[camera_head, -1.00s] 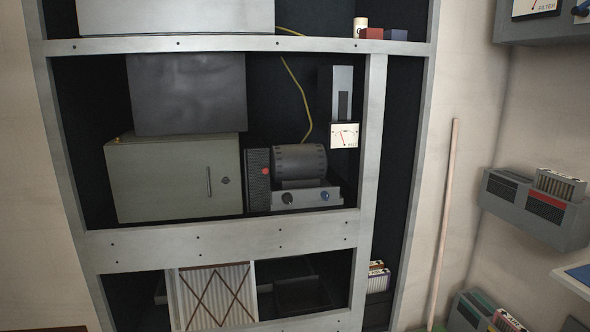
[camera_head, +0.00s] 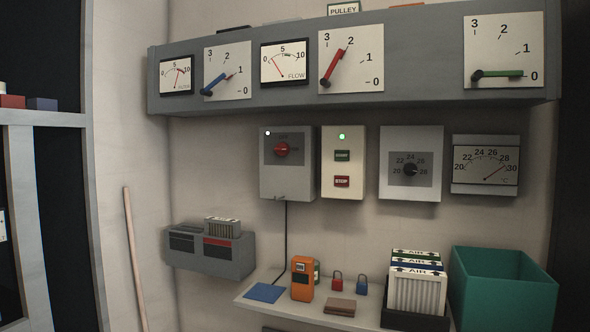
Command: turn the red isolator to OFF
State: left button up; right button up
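The red isolator (camera_head: 282,150) is a round red rotary knob on a dark plate, on the front of a grey wall box (camera_head: 287,186) in the middle of the view. Small lettering sits above the knob and to its right; it is too small to read surely, and I cannot tell the exact knob position. A small pale lamp shows at the box's top left corner. Neither of my grippers is in view.
Right of it hang a START/STOP box (camera_head: 343,163) with a green lamp, a dial box (camera_head: 411,163) and a temperature gauge (camera_head: 486,165). A lever panel (camera_head: 410,99) juts out above. Below, a shelf (camera_head: 265,307) holds an orange meter (camera_head: 302,278), padlocks, filters and a green bin (camera_head: 503,287).

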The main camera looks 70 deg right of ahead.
aim_at(282, 149)
jog(key=z, duration=0.65)
jog(key=i, duration=1.25)
jog(key=z, duration=0.2)
